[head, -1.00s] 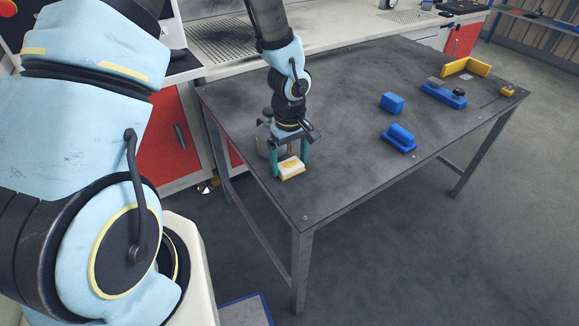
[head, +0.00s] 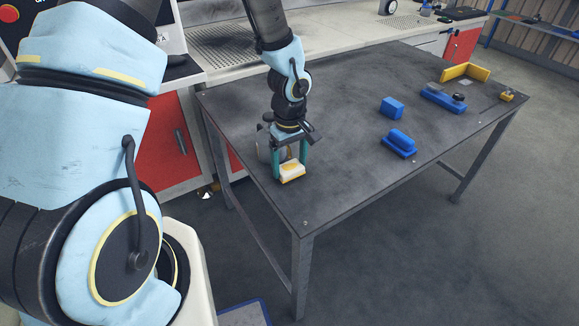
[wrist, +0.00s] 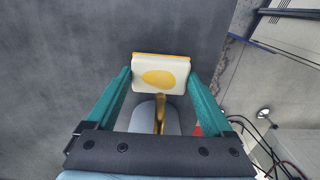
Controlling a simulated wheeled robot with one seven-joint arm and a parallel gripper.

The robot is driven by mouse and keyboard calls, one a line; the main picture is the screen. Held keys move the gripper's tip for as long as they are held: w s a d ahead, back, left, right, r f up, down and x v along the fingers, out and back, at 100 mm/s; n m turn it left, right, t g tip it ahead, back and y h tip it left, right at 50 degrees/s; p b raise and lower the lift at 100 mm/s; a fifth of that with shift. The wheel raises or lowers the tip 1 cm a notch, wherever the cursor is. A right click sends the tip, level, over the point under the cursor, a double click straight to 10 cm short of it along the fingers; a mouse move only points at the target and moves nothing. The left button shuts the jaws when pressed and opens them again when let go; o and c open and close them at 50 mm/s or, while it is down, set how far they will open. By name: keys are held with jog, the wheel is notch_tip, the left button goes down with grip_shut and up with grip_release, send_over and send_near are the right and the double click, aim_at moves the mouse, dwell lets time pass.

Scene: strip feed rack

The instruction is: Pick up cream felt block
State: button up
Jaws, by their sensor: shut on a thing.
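The cream felt block (head: 292,172) is a small pale block with a yellow edge, at the near left end of the dark table. In the wrist view the cream felt block (wrist: 145,68) shows a yellow oval patch on its face and a yellow strip along its far edge. My gripper (head: 290,166) points down and is shut on the block, with a teal finger at each side. My gripper's fingertips (wrist: 160,75) also flank it in the wrist view. I cannot tell whether the block touches the table.
A blue block (head: 392,107), a blue rounded piece (head: 399,142), a blue rail (head: 442,98) and a yellow angle piece (head: 480,72) lie farther right. The middle of the dark table (head: 345,110) is clear.

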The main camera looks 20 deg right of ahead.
notch_tip(320, 180, up, 2)
jog(key=shift+w+r, duration=0.1)
jog(key=s+a+b, duration=1.2)
jog(key=s+b, duration=0.1)
jog(key=b, duration=0.8)
jog(key=shift+a+r, duration=0.15)
jog(key=shift+a, duration=0.15)
